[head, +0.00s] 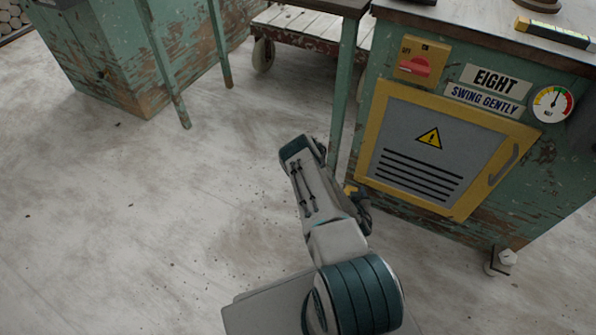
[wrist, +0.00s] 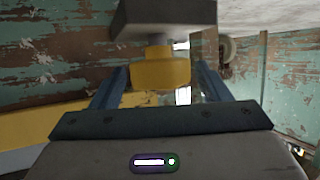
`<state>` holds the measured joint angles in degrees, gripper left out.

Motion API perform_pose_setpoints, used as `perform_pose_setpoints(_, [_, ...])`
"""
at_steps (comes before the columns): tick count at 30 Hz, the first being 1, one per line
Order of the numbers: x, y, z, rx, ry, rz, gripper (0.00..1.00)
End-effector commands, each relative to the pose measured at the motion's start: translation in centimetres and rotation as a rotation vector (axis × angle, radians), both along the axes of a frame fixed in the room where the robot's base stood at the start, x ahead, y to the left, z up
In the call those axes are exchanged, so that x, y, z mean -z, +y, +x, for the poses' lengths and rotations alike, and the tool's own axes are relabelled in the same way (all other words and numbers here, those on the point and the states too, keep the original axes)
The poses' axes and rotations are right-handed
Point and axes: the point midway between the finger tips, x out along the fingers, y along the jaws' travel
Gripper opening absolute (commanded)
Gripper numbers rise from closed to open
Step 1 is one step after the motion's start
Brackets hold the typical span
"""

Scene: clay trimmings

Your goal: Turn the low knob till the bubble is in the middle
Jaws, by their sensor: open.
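The low knob (wrist: 160,68) is a yellow knob under a grey block in the wrist view. A small yellow piece (head: 350,190) beside my arm in the head view looks like the same knob. My gripper (wrist: 162,80) is open, with its blue fingers on either side of the knob. I cannot tell whether they touch it. In the head view my arm mostly hides the gripper. A spirit level (head: 565,37) lies on the machine top at upper right. Its bubble is too small to make out.
The green machine cabinet (head: 545,190) has a yellow-framed panel (head: 415,150), a red switch (head: 416,66) and a gauge (head: 552,103). A pale foot (head: 507,257) stands at its right corner. A cart (head: 310,30) is behind. The floor at left is clear.

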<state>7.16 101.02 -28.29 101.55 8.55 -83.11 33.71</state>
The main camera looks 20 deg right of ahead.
Motion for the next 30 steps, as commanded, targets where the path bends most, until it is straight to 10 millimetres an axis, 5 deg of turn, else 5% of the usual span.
perform_pose_setpoints(30, [0.26,0.32,0.35,0.752,-0.004,0.004,0.7])
